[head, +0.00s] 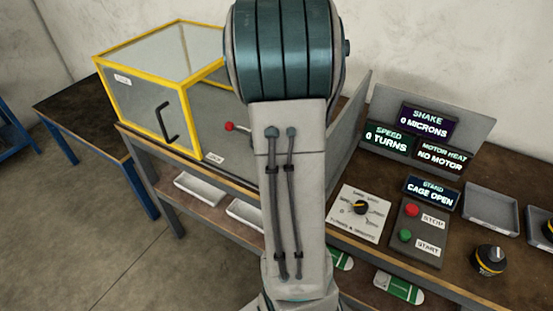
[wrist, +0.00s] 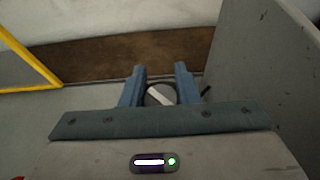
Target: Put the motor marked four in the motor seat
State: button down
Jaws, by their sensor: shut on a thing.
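My gripper (wrist: 160,88) shows in the wrist view with its two blue fingers closed on a dark round motor (wrist: 160,96) with a pale strip across its top. No number is readable on it. Grey surface and a brown strip lie beyond the fingers. In the head view my arm hides the gripper and the held motor. I cannot make out the motor seat in either view.
A yellow-framed clear cage (head: 135,105) with a black handle stands at the left. A red-knobbed lever (head: 230,127) is beside my arm. A black motor with a yellow band (head: 488,261) stands at the right, near a grey tray (head: 490,207). A grey panel (wrist: 265,70) rises at right in the wrist view.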

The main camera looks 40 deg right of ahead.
jog(key=shift+f, duration=0.6)
jog(key=shift+w+a+f, duration=0.1)
jog(key=shift+a+f, duration=0.1)
jog(key=shift+a, duration=0.05)
jog(key=w+a+f, duration=0.2)
jog(key=a, duration=0.1)
jog(key=w+a+f+p, duration=0.1)
jog(key=w+a+f, duration=0.1)
jog(key=a, duration=0.1)
jog(key=w+a+f+p, duration=0.1)
jog(key=w+a+f, duration=0.1)
jog(key=a, duration=0.1)
jog(key=shift+a+f, duration=0.15)
jog(key=shift+f, duration=0.1)
jog(key=shift+f+p, duration=0.35)
jog(key=shift+f, duration=1.7)
jog(key=shift+f, duration=0.2)
jog(key=c, duration=1.1)
grip_release()
jog(key=shift+r, duration=0.1)
